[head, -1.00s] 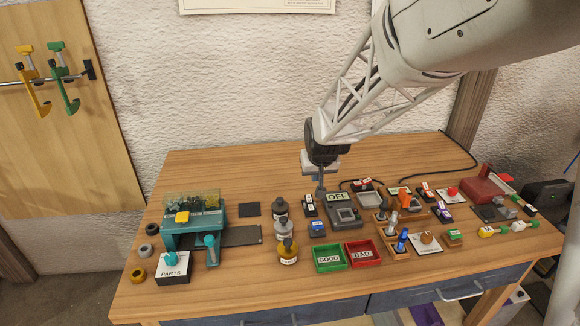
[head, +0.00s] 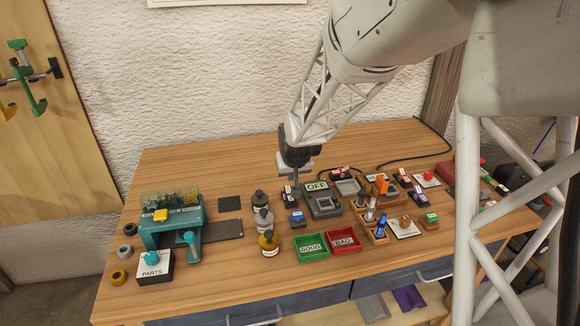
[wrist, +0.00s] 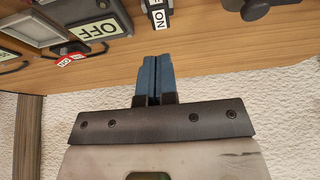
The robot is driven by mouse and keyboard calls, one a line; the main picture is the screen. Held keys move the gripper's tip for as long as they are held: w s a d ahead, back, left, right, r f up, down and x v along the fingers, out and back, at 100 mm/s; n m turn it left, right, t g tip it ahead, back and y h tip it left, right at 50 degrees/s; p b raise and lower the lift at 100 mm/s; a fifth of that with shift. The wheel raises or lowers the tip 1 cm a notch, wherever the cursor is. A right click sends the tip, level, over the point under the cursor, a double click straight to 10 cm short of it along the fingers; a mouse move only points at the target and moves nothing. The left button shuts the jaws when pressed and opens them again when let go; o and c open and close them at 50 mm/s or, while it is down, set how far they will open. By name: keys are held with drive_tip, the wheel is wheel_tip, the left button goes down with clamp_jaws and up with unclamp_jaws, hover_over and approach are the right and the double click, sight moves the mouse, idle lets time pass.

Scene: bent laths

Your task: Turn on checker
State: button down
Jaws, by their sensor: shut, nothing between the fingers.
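The checker (head: 325,206) is a dark grey box with a square light panel and an upright sign (head: 317,186) reading OFF. The sign also shows in the wrist view (wrist: 97,28). Just left of it stands a small black rocker switch (head: 290,197) with white labels; in the wrist view one label of the switch (wrist: 158,17) reads ON. My gripper (head: 296,184) points down just behind the switch and left of the OFF sign. In the wrist view its blue fingers (wrist: 155,62) are shut and empty, with their tips near the switch. I cannot tell whether they touch it.
A blue-buttoned block (head: 297,218) is in front of the switch. Green GOOD (head: 311,246) and red BAD (head: 343,241) trays lie in front. Another labelled switch (head: 340,173) and wooden holders crowd the right. The back left table is clear.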

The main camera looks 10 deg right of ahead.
sight(288, 189)
drive_tip(key=shift+x, duration=4.2)
